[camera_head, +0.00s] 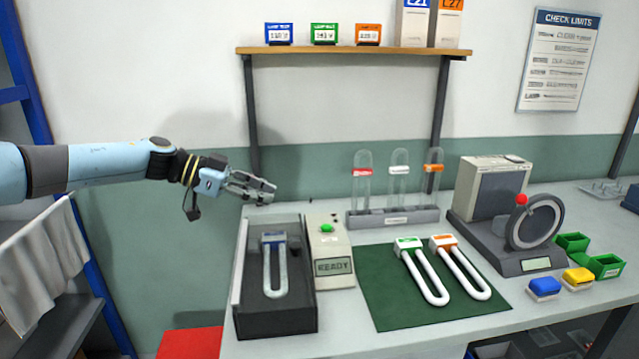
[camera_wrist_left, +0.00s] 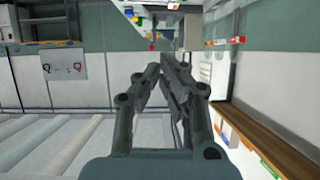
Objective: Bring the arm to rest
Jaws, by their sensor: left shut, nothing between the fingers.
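My left arm comes in from the left in the head view, reaching out level. My left gripper (camera_head: 268,190) is shut and empty, in the air above the back left corner of the workbench and the dark open-topped tray. It touches nothing that I can see. In the left wrist view the gripper's fingers (camera_wrist_left: 165,65) come together ahead of the camera with nothing held between them. My right gripper does not show in either view.
The dark tray (camera_head: 275,322) holds a U-shaped tube (camera_head: 279,285). Beside it stand a READY box (camera_head: 331,250) and a green mat (camera_head: 385,300) with two white U tubes. A rack (camera_head: 392,217) of glass tubes stands behind. A shelf (camera_head: 350,51) hangs above.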

